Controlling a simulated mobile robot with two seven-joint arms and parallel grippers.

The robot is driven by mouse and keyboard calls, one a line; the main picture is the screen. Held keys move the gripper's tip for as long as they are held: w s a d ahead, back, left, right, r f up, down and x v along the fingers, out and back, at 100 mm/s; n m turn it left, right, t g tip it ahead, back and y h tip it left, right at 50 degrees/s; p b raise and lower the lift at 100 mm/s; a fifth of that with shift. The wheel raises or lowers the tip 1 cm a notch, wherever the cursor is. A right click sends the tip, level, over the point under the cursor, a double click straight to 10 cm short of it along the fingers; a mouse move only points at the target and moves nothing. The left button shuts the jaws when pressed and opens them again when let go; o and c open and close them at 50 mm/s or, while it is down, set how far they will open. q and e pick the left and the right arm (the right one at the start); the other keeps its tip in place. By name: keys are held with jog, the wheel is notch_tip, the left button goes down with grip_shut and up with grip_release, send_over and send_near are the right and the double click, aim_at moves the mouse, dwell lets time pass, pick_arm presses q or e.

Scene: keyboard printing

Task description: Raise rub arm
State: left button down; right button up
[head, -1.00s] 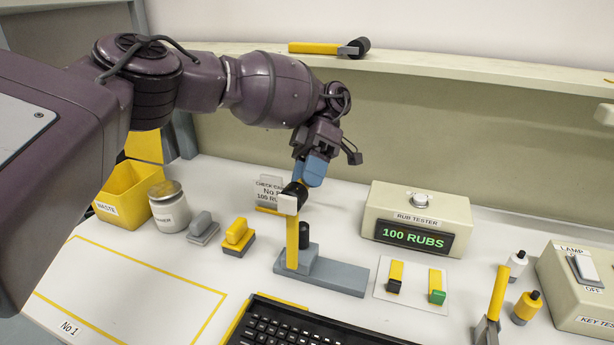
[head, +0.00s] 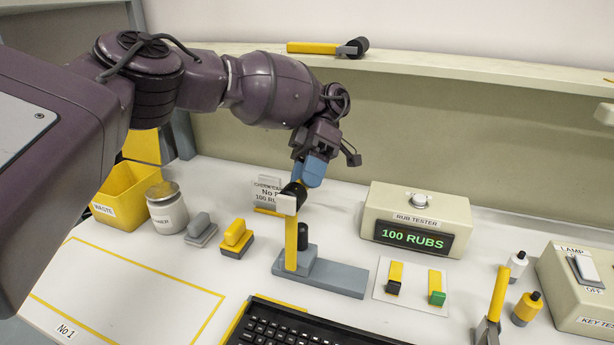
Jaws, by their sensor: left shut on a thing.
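The rub arm (head: 291,238) is a yellow bar standing upright on a grey base (head: 325,279). At its top are a pale block and a black knob. My left gripper (head: 304,183), with blue fingertips, is shut on the black knob at the top of the rub arm. The fingers partly cover the knob. A short black post (head: 303,236) stands on the grey base beside the bar. The rub tester (head: 418,206) stands to the right, and its display reads "100 RUBS". My right gripper does not show.
A black keyboard (head: 300,330) lies in front of the base. A card with two yellow-handled pieces (head: 413,285) lies right of it. A yellow waste bin (head: 124,192), a jar (head: 166,209) and two stamp-like blocks stand left. A yellow-outlined area (head: 125,290) is empty.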

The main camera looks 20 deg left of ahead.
pick_arm(q)
jog(key=f, duration=0.3)
jog(key=shift+s+a+f, duration=0.1)
jog(key=shift+s+f, duration=0.05)
jog(key=shift+s, duration=0.05)
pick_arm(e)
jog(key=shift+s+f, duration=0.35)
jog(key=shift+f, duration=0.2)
pick_arm(q)
jog(key=c, duration=0.9)
grip_release()
jog(key=shift+w, duration=0.2)
jog(key=shift+w+a+r, duration=0.1)
jog(key=shift+w+r, duration=0.05)
jog(key=shift+r, duration=0.85)
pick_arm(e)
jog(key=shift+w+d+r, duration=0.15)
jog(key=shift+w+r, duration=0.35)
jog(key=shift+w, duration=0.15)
pick_arm(q)
jog(key=shift+a, duration=0.15)
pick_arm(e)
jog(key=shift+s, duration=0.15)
